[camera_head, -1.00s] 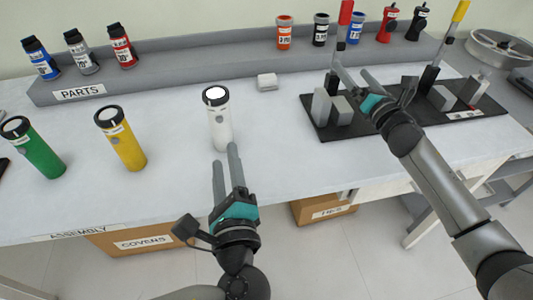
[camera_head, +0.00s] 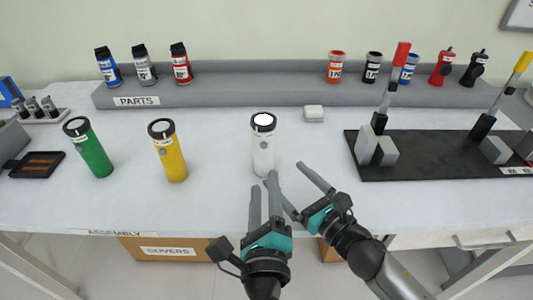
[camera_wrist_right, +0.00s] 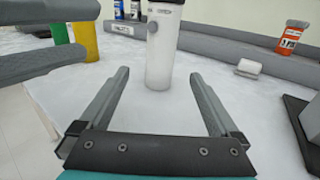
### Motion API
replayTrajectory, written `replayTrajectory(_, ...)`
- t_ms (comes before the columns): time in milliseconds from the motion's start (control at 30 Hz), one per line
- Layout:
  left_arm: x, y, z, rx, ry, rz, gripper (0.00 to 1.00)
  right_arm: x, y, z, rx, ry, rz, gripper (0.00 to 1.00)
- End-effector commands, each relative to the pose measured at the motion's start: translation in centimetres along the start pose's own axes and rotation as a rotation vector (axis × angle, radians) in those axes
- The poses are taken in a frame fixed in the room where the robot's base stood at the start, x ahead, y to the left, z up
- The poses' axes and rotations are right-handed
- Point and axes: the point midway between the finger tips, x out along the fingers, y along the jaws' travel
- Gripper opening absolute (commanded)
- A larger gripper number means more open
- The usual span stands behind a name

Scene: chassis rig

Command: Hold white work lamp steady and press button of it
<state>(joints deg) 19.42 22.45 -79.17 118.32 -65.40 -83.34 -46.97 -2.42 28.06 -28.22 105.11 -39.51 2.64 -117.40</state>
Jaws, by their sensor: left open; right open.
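The white work lamp (camera_head: 263,150) stands upright on the bench, with a black-rimmed top and a grey round button (camera_head: 263,144) on its side. In the right wrist view the lamp (camera_wrist_right: 162,55) stands ahead, beyond the open fingertips, and the button (camera_wrist_right: 152,27) faces the camera. My left gripper (camera_head: 263,190) is open, with its fingers just in front of the lamp's base. My right gripper (camera_head: 288,188) is open and empty to the front right of the lamp, its fingers spread. Neither gripper clearly touches the lamp.
Yellow (camera_head: 168,152) and green (camera_head: 90,150) lamps stand to the left. A small white block (camera_head: 313,113) lies behind right. A black board (camera_head: 430,168) with grey blocks and levers is on the right. A grey parts shelf (camera_head: 250,92) holding several bottles runs along the back.

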Motion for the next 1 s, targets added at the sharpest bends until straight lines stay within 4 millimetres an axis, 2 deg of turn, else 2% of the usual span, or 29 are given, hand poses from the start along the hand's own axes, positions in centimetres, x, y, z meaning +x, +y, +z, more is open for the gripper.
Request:
replayTrajectory(600, 0.0, 0.0, 0.0, 0.000, 0.000, 0.000, 0.50, 10.0, -0.1, 0.1, 0.003, -0.001, -0.002, 0.97)
replayTrajectory(800, 0.0, 0.0, 0.0, 0.000, 0.000, 0.000, 0.50, 12.1, -0.1, 0.0, 0.003, -0.001, -0.001, 0.97)
replayTrajectory(1000, 0.0, 0.0, 0.0, 0.000, 0.000, 0.000, 0.50, 13.0, 0.0, 0.0, 0.002, 0.000, -0.001, 0.97)
